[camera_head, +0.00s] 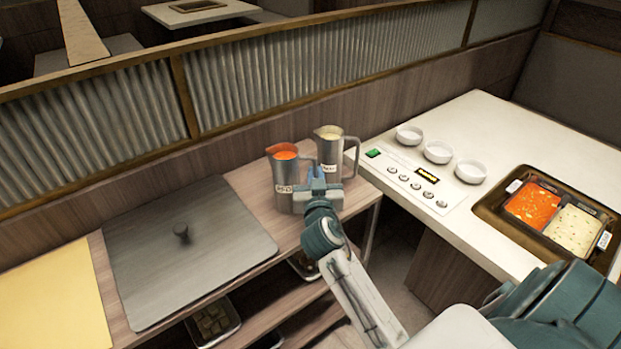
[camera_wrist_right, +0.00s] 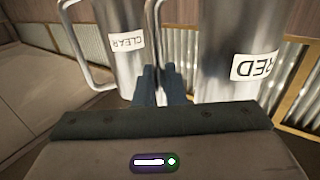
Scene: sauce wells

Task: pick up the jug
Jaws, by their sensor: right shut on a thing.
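The jug labelled RED (camera_head: 286,184) is a metal jug with orange-red sauce inside, upright on the wooden counter; it also shows in the right wrist view (camera_wrist_right: 235,40). The jug labelled CLEAR (camera_head: 328,146), with pale sauce, stands just behind and to its right; it is at the left in the wrist view (camera_wrist_right: 110,60). My right gripper (camera_head: 317,184) is beside the RED jug on its handle side, fingers close together (camera_wrist_right: 160,85) and shut on its handle, which is mostly hidden. My left gripper is not in view.
A white table (camera_head: 500,130) at the right holds a control panel (camera_head: 415,182), several white bowls (camera_head: 437,152) and a sauce-well tray (camera_head: 490,212). A grey lid (camera_head: 190,255) lies on the counter at left. A corrugated partition (camera_head: 270,80) stands behind the jugs.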

